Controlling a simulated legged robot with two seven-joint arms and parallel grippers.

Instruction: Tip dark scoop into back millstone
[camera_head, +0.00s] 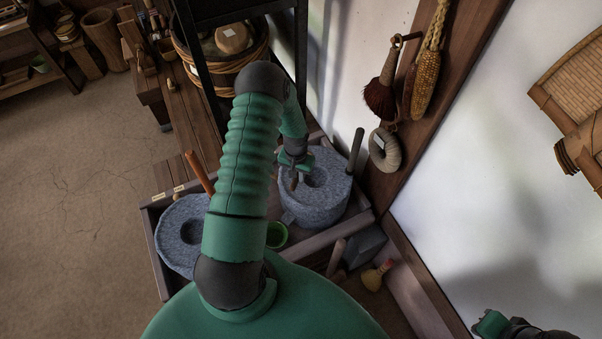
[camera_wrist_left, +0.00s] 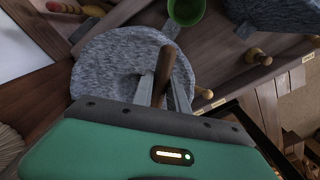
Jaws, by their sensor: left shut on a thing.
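The back millstone (camera_head: 325,205), a speckled grey round stone with a dark centre hole, sits at the right of the wooden tray; it fills the left of the wrist view (camera_wrist_left: 100,62). My left gripper (camera_head: 293,172) is over this stone, near its hole. It is shut on a brown wooden handle (camera_wrist_left: 173,72), likely the dark scoop's. I cannot make out the scoop's bowl or its contents. A second millstone (camera_head: 178,222) lies nearer, at the left, partly behind my arm. A green-and-dark part of my right arm shows at the lower right; its gripper (camera_head: 490,323) is unclear.
A green cup (camera_head: 277,236) stands between the millstones; it shows in the wrist view (camera_wrist_left: 187,10). Upright handles, orange-brown (camera_head: 199,172) and dark (camera_head: 356,150), rise from the stones. A small brush (camera_head: 374,276) lies right of the tray. The white wall is close at right.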

